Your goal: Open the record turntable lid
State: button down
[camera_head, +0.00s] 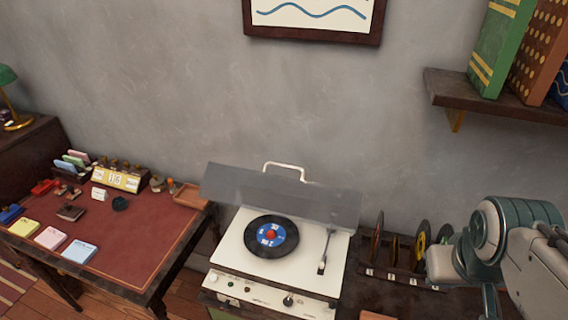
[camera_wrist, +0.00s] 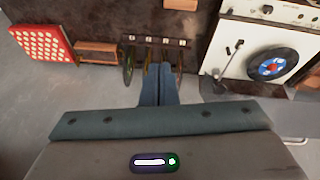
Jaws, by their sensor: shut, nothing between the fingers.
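The record turntable (camera_head: 230,255) is a cream-topped unit holding a black record (camera_head: 271,236) with a blue and red label. Its grey see-through lid (camera_head: 225,185) stands raised along the back edge, with a pale handle (camera_head: 285,166) on its upper edge. The turntable also shows at the upper right of the wrist view (camera_wrist: 222,52). My gripper (camera_wrist: 160,72) is shut and empty, in front of the record rack and to one side of the turntable, apart from the lid. In the head view my arm is at the right; the fingertips are not clear there.
Right of the turntable is a rack of upright records (camera_head: 396,247). A red-topped desk (camera_head: 135,235) with cards and small items stands at the left. A wall shelf (camera_head: 500,98) with books is at the upper right, above my arm. A framed picture (camera_head: 312,18) hangs on the wall.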

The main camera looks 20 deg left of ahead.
aim_at(309, 191)
jog(key=k, duration=0.95)
jog(key=u, duration=1.15)
jog(key=i, duration=1)
jog(key=z, duration=1.5)
